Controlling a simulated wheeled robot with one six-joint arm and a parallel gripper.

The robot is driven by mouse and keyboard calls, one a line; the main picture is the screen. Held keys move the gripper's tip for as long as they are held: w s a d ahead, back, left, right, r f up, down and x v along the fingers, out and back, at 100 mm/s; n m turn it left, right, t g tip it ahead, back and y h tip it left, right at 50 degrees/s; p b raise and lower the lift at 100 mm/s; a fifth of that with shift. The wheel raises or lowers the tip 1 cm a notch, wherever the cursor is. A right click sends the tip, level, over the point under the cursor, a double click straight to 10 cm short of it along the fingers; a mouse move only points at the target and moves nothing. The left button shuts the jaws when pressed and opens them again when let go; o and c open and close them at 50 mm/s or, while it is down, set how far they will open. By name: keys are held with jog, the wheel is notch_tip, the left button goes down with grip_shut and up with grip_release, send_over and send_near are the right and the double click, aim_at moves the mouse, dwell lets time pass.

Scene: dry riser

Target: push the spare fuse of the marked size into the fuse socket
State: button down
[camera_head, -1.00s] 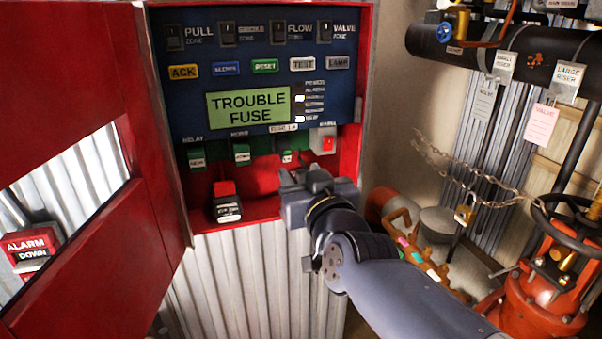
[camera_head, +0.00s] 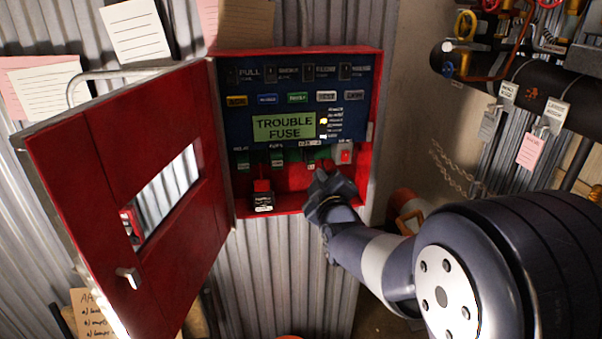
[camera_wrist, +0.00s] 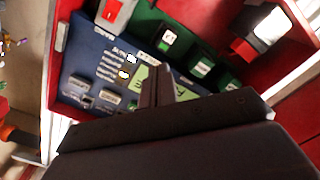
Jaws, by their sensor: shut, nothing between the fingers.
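My gripper (camera_head: 322,180) is in front of the lower right of the open red cabinet. In the wrist view its fingers (camera_wrist: 156,85) are shut and empty, in front of the blue panel. The fuse socket (camera_head: 310,156) is on the green strip under a small white label too blurred to read. It also shows in the wrist view (camera_wrist: 168,38), with a small pale piece in it, beyond the fingertips and apart from them. I cannot tell whether that piece is a fuse. I cannot make out a loose spare fuse. The screen (camera_head: 283,127) reads "TROUBLE FUSE".
A red switch (camera_head: 345,153) is right of the socket. The open red door (camera_head: 90,180) is on the left. Pipes with hanging tags (camera_head: 533,150) are on the right, behind my arm.

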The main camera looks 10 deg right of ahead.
aim_at(312, 160)
jog(key=shift+n, duration=0.3)
jog(key=shift+w+a+f+p, duration=0.1)
jog(key=shift+w+p, duration=0.55)
jog(key=shift+w, duration=0.85)
jog(key=shift+w+a+p, duration=0.1)
jog(key=shift+w+p, duration=0.5)
jog(key=shift+w, duration=0.85)
jog(key=shift+w+b, duration=0.3)
jog(key=shift+w, duration=0.8)
jog(key=shift+s+f+b, duration=0.1)
jog(key=shift+s+b, duration=0.85)
jog(key=shift+s+d+b, duration=0.1)
jog(key=shift+s+b, duration=0.2)
jog(key=shift+s, duration=0.45)
jog(key=s+b, duration=0.2)
jog(key=s, duration=0.8)
jog(key=shift+s, duration=0.2)
jog(key=shift+w, duration=0.2)
